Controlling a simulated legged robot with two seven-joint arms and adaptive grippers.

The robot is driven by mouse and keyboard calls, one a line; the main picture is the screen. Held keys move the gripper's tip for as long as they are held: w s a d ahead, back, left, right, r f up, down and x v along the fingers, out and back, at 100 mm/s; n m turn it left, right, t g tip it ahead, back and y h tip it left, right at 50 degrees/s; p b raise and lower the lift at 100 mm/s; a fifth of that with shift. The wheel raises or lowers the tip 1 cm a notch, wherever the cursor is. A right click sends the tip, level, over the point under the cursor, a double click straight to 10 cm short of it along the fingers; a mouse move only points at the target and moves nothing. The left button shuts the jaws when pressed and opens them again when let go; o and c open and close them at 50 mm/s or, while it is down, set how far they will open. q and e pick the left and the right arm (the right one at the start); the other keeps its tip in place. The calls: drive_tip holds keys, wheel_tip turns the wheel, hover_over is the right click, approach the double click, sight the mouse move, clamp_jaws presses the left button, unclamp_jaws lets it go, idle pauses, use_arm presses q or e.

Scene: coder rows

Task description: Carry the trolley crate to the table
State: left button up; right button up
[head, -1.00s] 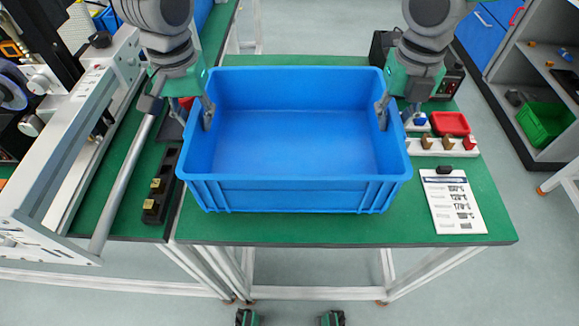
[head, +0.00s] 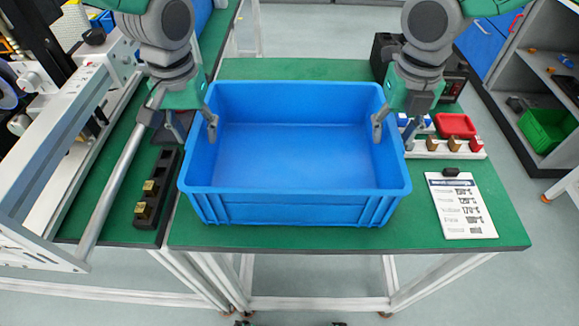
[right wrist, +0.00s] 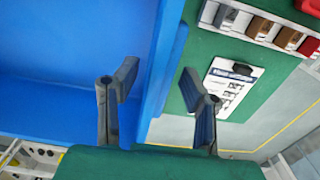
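The blue crate (head: 295,207) is empty and appears to rest level on the green table (head: 300,236), near its left side. It also shows in the right wrist view (right wrist: 60,105). My left gripper (head: 193,127) is at the crate's left wall, with one finger inside and one outside. My right gripper (head: 394,130) straddles the right wall the same way. In the right wrist view its fingers (right wrist: 160,95) are wide apart, with the wall between them and gaps showing. The crate's underside is hidden.
A printed sheet (head: 461,207) lies on the table right of the crate. Behind it are a rack of small blocks (head: 445,148) and a red tray (head: 455,125). A metal frame (head: 75,150) and a black holder (head: 155,195) stand on the left. A strip in front of the crate is clear.

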drive_tip(key=shift+r, duration=0.25)
use_arm(q)
wheel_tip(320, 180, up, 12)
use_arm(e)
wheel_tip(320, 180, up, 11)
drive_tip(key=shift+r, duration=0.2)
use_arm(q)
drive_tip(key=shift+f, duration=0.1)
idle(0.6)
